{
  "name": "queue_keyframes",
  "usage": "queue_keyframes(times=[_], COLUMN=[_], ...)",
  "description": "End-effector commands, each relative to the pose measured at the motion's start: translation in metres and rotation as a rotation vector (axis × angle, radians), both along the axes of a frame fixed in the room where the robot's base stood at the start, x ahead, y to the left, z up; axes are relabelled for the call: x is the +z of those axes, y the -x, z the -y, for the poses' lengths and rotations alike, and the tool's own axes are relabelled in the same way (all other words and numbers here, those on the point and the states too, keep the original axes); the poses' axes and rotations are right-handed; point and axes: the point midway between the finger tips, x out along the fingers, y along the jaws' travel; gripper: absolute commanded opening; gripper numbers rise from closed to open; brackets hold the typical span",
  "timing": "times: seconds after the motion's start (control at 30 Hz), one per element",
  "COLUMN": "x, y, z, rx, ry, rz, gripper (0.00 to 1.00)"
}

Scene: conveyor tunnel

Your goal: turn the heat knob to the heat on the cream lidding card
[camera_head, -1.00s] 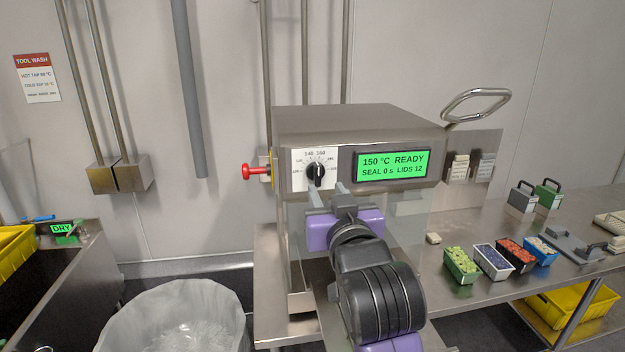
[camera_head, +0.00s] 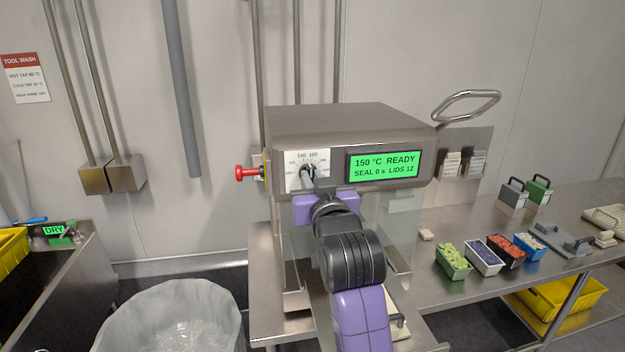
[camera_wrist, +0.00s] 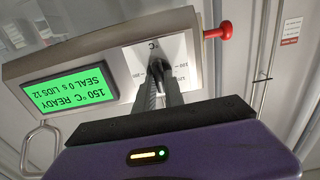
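The heat knob (camera_head: 307,169) is a black dial on a white scale plate on the front of the steel sealing machine (camera_head: 350,122). In the head view my gripper (camera_head: 312,178) partly hides it. In the wrist view the knob (camera_wrist: 157,68) sits at the tips of my two fingers (camera_wrist: 160,82), which reach to either side of it. I cannot tell whether they press on it. The green display (camera_head: 385,165) reads 150 °C READY, SEAL 0 s, LIDS 12. The cream lidding card (camera_head: 452,164) is in a wall holder right of the machine; its print is too small to read.
A grey-blue card (camera_head: 478,163) is beside the cream one. A red plunger (camera_head: 246,172) sticks out left of the dial. A long looped handle (camera_head: 467,106) rises at the machine's right. Several food-filled tubs (camera_head: 484,258) stand on the bench. A lined bin (camera_head: 172,315) is at lower left.

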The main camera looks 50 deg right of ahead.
Motion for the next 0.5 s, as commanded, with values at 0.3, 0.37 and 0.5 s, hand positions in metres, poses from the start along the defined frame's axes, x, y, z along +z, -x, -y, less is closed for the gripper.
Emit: queue_keyframes(times=[0.3,0.37,0.5], x=[-0.0002,-0.0004,-0.0009], y=[0.0003,0.0003,0.0006], z=[0.0001,0.0001,0.0003], rx=[0.000,0.000,-0.001], ry=[-0.004,-0.012,-0.049], rz=[0.003,0.008,0.035], gripper=[0.00,0.00,0.00])
